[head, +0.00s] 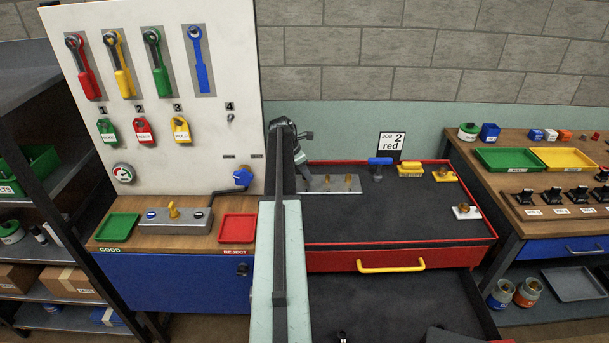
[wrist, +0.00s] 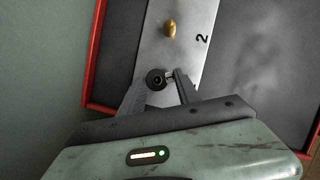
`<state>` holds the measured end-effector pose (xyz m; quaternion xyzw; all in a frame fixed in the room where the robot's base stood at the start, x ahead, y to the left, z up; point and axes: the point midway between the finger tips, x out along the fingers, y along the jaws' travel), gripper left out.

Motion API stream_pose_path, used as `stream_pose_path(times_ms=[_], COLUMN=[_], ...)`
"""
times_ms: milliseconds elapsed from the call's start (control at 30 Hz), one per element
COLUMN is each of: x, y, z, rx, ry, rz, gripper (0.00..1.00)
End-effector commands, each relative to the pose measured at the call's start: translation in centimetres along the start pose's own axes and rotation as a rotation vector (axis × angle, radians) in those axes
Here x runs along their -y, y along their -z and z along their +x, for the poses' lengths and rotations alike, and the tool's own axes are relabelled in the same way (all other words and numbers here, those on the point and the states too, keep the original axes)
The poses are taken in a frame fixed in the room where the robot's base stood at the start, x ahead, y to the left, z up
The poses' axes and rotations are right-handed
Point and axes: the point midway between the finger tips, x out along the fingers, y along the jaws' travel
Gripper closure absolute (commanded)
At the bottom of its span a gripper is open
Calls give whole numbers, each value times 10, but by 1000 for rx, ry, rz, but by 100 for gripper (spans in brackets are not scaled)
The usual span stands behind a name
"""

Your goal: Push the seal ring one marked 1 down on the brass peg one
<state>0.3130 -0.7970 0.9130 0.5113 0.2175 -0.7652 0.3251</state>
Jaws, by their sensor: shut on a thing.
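My gripper (wrist: 163,80) is shut on a small black seal ring (wrist: 155,84) in the wrist view. A brass-coloured spot shows in the ring's hole, so the ring appears lined up with or around a brass peg. I cannot tell how far down it sits, and no mark 1 is legible. A second brass peg (wrist: 169,28) stands bare beside the number 2 on the steel plate (wrist: 190,52). In the head view my gripper (head: 302,178) is at the left end of the plate (head: 337,190); the ring and its peg are hidden there.
The plate lies on a dark-topped red workbench (head: 400,237) with a raised rim. A blue-handled thing (head: 380,161), a yellow block (head: 411,169) and brass-topped fittings stand to the right. A drawer (head: 390,300) is open below. The bench's middle is clear.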

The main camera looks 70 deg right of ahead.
Motion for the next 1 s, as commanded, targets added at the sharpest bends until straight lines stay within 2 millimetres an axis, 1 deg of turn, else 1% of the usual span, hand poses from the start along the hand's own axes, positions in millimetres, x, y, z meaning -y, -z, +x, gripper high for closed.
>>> stream_pose_path(times_ms=[1000], x=[0], y=[8], z=[18], rx=[0], ry=[0], rz=[0], gripper=[98])
